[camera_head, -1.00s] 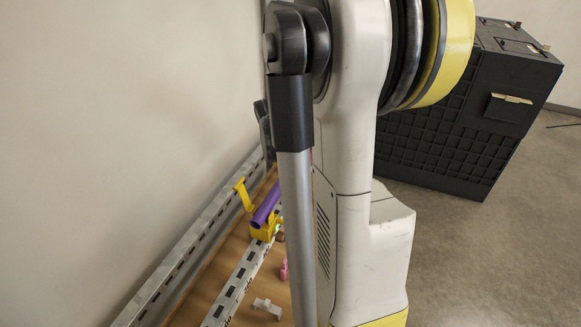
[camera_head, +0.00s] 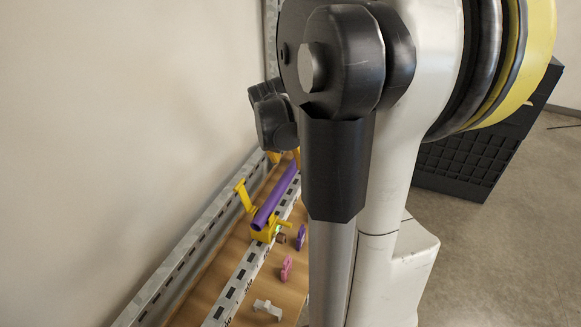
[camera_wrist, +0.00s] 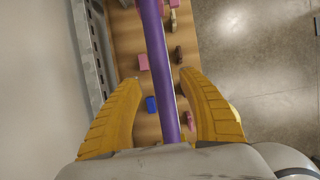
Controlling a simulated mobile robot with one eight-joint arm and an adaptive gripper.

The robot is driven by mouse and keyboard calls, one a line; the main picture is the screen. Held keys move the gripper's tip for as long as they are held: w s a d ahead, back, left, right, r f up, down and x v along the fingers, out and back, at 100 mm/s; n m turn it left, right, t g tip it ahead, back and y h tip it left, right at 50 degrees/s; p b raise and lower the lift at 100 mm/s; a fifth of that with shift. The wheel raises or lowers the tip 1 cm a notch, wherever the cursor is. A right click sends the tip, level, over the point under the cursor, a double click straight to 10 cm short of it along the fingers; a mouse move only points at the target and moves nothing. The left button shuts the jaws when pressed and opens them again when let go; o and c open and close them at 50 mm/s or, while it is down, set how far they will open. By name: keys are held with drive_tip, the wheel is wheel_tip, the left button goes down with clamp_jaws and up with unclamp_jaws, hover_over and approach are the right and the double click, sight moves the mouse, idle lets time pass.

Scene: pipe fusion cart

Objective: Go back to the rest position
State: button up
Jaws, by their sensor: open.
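My gripper (camera_wrist: 160,78) shows in the wrist view with its two yellow fingers spread wide and nothing held. The long purple pipe (camera_wrist: 158,45) runs lengthwise through the gap between the fingers, with clear space on both sides; it looks to be below them, though the height is hard to judge. In the head view the purple pipe (camera_head: 273,200) lies along the wooden bench, its near end in a yellow clamp (camera_head: 262,232) with a raised yellow lever.
The wooden bench top (camera_head: 205,290) carries slotted metal rails (camera_head: 190,255) beside the wall. Small pink (camera_head: 286,268), purple (camera_head: 301,237) and white (camera_head: 267,309) pieces lie on it. A black crate-like cabinet (camera_head: 455,160) stands on the floor at right. The floor in front of it is clear.

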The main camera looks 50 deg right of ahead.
drive_tip(key=w+v, duration=0.1)
drive_tip(key=v, duration=0.6)
drive_tip(key=s+a+f+m+t+y, duration=0.1)
drive_tip(key=s+a+m+t+y, duration=0.1)
drive_tip(key=a+m, duration=0.8)
drive_tip(key=s+a+f+m+t+y, duration=0.1)
drive_tip(key=s+a+m+t+y, duration=0.1)
drive_tip(key=a+m, duration=0.9)
drive_tip(key=s+a+t+b, duration=0.1)
drive_tip(key=a+t, duration=0.1)
drive_tip(key=a, duration=0.8)
drive_tip(key=shift+s+a, duration=0.1)
drive_tip(key=shift+s, duration=0.05)
